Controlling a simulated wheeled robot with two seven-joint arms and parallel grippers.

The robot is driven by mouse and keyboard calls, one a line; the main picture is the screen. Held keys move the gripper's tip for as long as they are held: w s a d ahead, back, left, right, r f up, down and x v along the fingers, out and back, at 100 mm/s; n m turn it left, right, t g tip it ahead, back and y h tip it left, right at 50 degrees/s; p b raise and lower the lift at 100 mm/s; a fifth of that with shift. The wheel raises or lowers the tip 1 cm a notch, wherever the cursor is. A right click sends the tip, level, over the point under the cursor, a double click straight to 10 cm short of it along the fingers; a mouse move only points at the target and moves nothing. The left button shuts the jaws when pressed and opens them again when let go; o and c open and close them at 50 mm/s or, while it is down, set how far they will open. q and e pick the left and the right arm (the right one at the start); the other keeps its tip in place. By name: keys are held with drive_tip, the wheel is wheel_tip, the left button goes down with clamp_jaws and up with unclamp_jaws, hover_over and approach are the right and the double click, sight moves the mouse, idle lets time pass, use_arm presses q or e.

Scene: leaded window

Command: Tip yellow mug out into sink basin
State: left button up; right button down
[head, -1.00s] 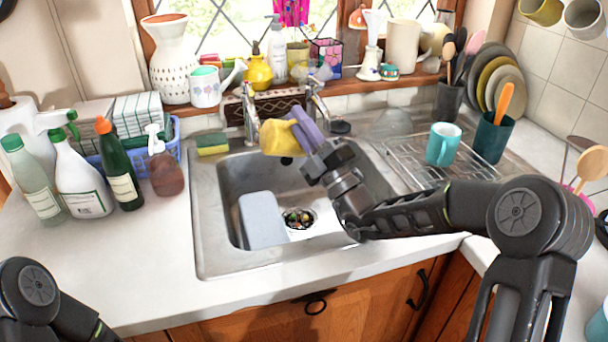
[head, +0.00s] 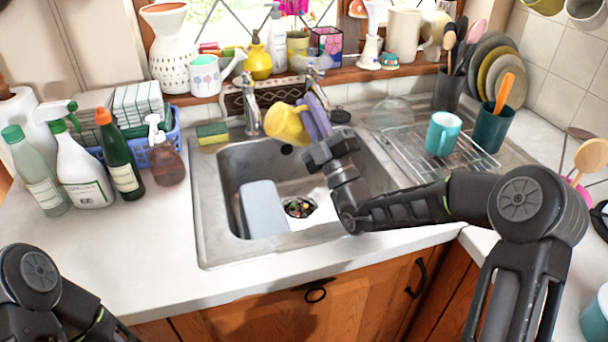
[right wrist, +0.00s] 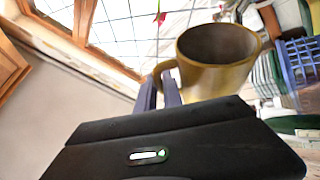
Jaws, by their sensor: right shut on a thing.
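The yellow mug (head: 287,125) is held over the back part of the sink basin (head: 232,178), tilted in the head view. My right gripper (head: 314,116), with purple fingers, is shut on the mug at its handle side. In the right wrist view the mug (right wrist: 215,68) shows its dark open mouth, and the fingers (right wrist: 160,90) are at its handle. I cannot see anything pouring from it. Of my left arm, only dark links show at the lower left; its gripper is out of the picture.
A grey board (head: 263,208) leans in the basin beside the drain (head: 299,207). Two taps stand behind the basin, with a sponge (head: 212,133) to their left. A drying rack (head: 425,165) with a teal mug (head: 442,134) is at right. Several bottles crowd the left counter.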

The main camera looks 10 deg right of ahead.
drive_tip(key=shift+a+r, duration=0.1)
drive_tip(key=shift+r, duration=0.1)
drive_tip(key=shift+s, duration=0.1)
drive_tip(key=shift+r+n, duration=0.1)
drive_tip(key=shift+n, duration=0.2)
